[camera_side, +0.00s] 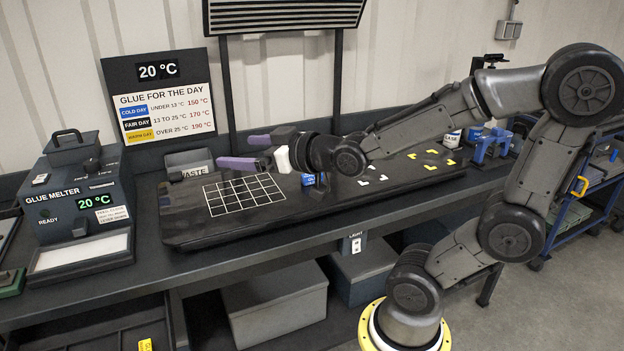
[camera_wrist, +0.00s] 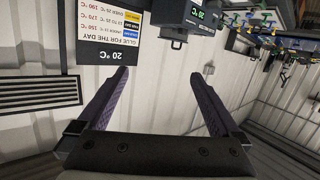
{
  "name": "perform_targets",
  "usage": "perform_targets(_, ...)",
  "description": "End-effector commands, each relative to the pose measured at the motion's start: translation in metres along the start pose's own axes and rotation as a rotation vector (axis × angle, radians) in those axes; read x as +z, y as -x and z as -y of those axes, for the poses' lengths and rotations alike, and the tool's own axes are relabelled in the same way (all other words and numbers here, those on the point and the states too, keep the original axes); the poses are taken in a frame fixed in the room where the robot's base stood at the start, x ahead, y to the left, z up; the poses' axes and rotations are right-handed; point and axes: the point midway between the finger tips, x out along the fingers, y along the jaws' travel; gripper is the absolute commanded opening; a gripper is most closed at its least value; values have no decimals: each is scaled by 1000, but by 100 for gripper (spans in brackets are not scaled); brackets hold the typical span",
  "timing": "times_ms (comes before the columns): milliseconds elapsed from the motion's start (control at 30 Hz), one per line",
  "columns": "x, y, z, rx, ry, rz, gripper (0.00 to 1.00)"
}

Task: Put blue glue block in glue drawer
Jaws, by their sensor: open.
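My gripper (camera_side: 234,151) is open and empty, with its two purple fingers above the black mat and pointing left. Its fingers also show wide apart in the wrist view (camera_wrist: 160,77), with only wall between them. I cannot make out a blue glue block for certain. A small blue item (camera_side: 308,180) stands on the mat below my wrist, partly hidden; I cannot tell what it is. An open drawer (camera_side: 85,325) sits under the bench at the lower left, cut off by the frame.
The glue melter (camera_side: 82,195) stands at the bench's left end and reads 20 °C and READY. The glue sign (camera_side: 160,100) is behind it. A waste box (camera_side: 190,163) stands near my fingers. The mat's white grid (camera_side: 243,193) is clear. Blue tools (camera_side: 490,147) stand at the right.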

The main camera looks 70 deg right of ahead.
Motion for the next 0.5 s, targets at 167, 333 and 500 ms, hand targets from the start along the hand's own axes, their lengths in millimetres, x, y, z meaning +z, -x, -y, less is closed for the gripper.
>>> perform_targets(167, 22, -27, -46, 115, -11, -110, 100)
perform_targets(333, 65, -31, -102, 252, -37, -177, 100)
perform_targets(500, 141, -7, -162, 431, -103, -143, 100)
